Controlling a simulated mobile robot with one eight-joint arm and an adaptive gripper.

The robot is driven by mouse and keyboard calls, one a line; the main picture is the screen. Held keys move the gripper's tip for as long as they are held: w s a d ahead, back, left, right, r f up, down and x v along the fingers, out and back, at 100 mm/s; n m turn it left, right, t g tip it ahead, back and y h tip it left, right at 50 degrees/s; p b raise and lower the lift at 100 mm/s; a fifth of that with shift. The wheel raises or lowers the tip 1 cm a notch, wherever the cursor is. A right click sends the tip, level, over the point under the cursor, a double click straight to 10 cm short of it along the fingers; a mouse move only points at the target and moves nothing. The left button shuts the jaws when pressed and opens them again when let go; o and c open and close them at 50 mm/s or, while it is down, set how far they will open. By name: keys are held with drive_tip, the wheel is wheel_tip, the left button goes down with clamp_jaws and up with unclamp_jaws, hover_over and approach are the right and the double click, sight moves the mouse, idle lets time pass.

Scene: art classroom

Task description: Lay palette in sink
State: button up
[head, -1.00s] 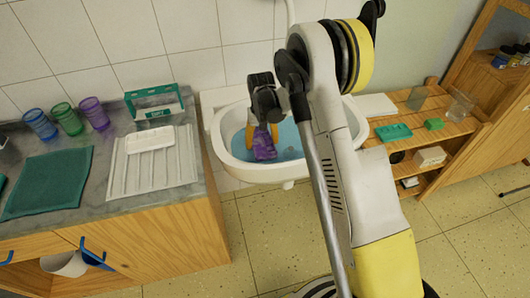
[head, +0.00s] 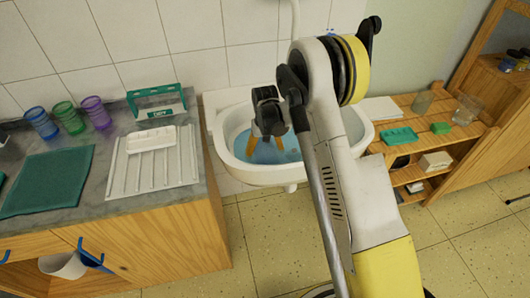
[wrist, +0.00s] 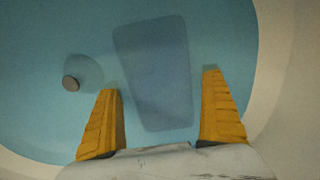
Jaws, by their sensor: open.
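The sink (head: 238,172) is a white basin on the tiled wall, holding blue water (head: 262,152). In the wrist view, a dark bluish rectangular slab with rounded corners, seemingly the palette (wrist: 152,75), lies under the water. In the head view I cannot make it out behind my gripper. My gripper (head: 264,148) points down into the basin. In the wrist view my gripper (wrist: 161,82) has its two yellow fingers spread wide, one on each side of the slab's near end, with nothing held between them.
A round grey drain (wrist: 71,84) shows left of the slab. Left of the sink, a counter holds a ribbed draining board (head: 178,165) with a white tray (head: 151,139), cups (head: 64,115) and a green cloth (head: 45,180). A wooden shelf (head: 430,145) stands to the right.

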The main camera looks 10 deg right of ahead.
wheel_tip(320, 180, up, 13)
drive_tip(key=p, duration=0.6)
wheel_tip(320, 180, up, 8)
drive_tip(key=t, duration=0.1)
hover_over(265, 154)
drive_tip(key=s, duration=0.3)
drive_tip(key=s+r+t, duration=0.2)
drive_tip(key=s+r, duration=0.6)
drive_tip(key=r, duration=0.2)
drive_tip(key=s+r+t, duration=0.2)
drive_tip(key=s, duration=0.7)
drive_tip(key=s+d+r+t, duration=0.1)
drive_tip(key=s+r+t, duration=0.1)
drive_tip(key=s, duration=0.8)
drive_tip(key=shift+d, duration=0.25)
drive_tip(key=shift+r, duration=0.1)
